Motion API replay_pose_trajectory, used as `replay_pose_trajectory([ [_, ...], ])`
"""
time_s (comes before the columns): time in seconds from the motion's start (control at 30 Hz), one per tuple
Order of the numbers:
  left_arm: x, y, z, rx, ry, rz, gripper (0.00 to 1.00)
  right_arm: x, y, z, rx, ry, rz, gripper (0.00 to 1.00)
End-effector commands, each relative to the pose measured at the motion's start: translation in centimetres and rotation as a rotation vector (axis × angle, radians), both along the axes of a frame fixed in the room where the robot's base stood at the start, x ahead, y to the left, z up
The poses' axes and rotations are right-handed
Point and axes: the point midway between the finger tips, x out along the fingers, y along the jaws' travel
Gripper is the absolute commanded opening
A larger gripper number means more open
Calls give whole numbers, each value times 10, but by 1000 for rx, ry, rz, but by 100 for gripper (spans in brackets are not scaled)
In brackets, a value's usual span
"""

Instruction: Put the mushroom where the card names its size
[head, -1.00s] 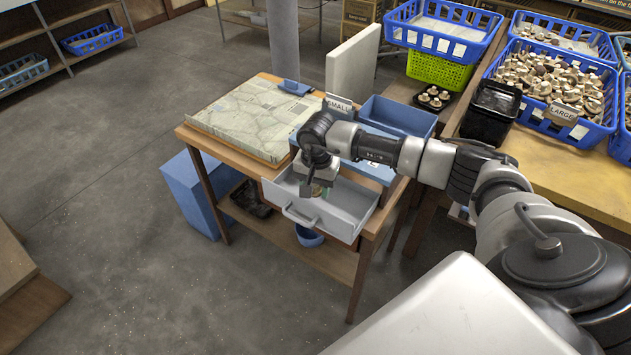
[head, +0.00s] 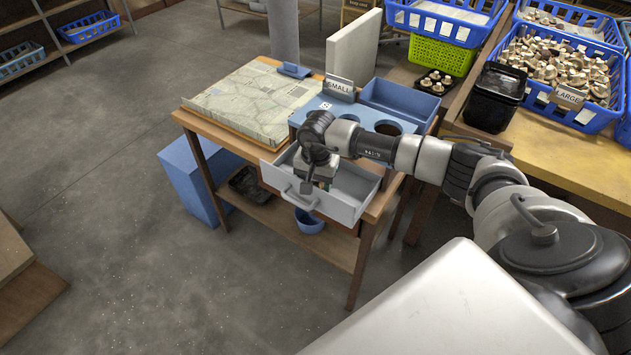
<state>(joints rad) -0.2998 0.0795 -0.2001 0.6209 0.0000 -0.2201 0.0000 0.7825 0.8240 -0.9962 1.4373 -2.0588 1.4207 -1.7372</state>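A card reading SMALL (head: 339,86) stands at the back of a blue block (head: 307,117) with dark round holes on the wooden table. A card reading LARGE (head: 567,97) is on the front of a blue crate (head: 584,118) full of mushrooms at the right. My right gripper (head: 318,184) points down over the open grey drawer (head: 342,209) at the table's front. Its fingers are small and dark, and I cannot tell if they are open. No single mushroom shows clearly in or under it. My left gripper is out of view.
A map-like board (head: 250,98) covers the table's left part. A blue bin (head: 400,98) and a white upright panel (head: 352,48) stand behind. A black tray (head: 436,82) holds several mushrooms beside black tubs (head: 494,98). A blue bowl (head: 309,222) sits below the drawer.

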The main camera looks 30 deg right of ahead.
Motion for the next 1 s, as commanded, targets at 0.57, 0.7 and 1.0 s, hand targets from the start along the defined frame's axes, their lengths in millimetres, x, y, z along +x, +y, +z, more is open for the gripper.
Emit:
replay_pose_trajectory([
  [0.57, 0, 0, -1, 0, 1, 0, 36, 1, -1, 19, -1, -4, 0, 74],
  [0.7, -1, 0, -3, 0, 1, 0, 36, 0, -2, 47, -1, -6, 1, 74],
  [1.0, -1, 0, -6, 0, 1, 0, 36, -2, -2, 98, -1, -2, 0, 74],
])
